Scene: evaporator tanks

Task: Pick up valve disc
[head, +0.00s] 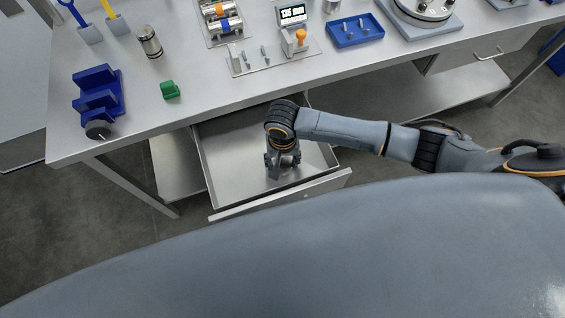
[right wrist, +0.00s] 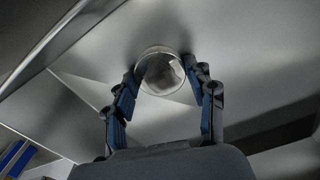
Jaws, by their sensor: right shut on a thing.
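The valve disc (right wrist: 165,72) is a round, shiny metal piece in the right wrist view. It sits between the fingertips of my right gripper (right wrist: 163,78), which is shut on it. In the head view my right gripper (head: 281,163) points down into the open drawer (head: 225,160) under the bench. The disc is hidden there by the gripper and wrist. My left gripper does not show in either view.
The bench top (head: 130,95) above the drawer holds a blue stepped stand (head: 97,88), a green block (head: 169,90), a metal cylinder (head: 150,42), a device with a display (head: 293,15) and a blue tray (head: 354,31). The drawer walls surround my right gripper.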

